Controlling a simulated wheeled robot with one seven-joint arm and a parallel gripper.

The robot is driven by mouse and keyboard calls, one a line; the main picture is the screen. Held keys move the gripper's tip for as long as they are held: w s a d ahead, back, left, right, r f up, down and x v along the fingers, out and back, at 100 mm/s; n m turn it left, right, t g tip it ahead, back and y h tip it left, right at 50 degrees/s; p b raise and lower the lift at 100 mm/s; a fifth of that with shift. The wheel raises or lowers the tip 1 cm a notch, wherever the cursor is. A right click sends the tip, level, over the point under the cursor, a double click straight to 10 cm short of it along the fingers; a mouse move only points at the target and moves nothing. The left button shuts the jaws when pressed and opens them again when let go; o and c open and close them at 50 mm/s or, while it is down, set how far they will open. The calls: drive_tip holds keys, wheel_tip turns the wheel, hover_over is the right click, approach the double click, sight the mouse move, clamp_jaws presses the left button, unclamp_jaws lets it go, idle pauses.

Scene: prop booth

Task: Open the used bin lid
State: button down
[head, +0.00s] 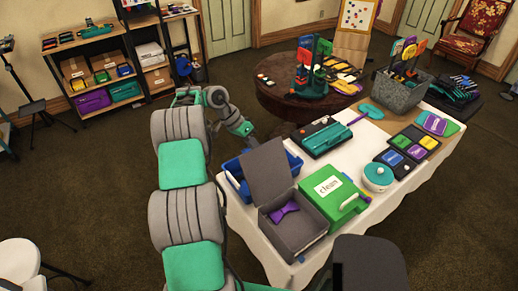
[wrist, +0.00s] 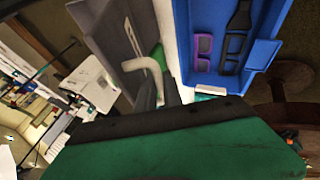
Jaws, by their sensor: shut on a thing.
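A grey bin (head: 293,232) stands at the near end of the white-covered table, with its grey lid (head: 268,170) raised steeply and the inside exposed. A purple bow-shaped thing (head: 284,211) lies inside it. No label shows on this bin. The lid also shows in the wrist view (wrist: 100,28), with a pale bent handle (wrist: 146,66) beside it. My gripper (wrist: 160,92) is shut on this handle; the exact contact is partly hidden. In the head view, my fingers are hidden behind the raised lid. A green box marked "clean" (head: 347,205) stands right of the grey bin, shut.
A blue bin (head: 233,167) is close behind the raised lid; in the wrist view it (wrist: 262,55) holds purple glasses and a dark bottle shape.

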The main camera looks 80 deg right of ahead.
idle(0.3)
drive_tip(key=c, duration=1.5)
unclamp_jaws()
drive_tip(key=shift+d+r, duration=0.1)
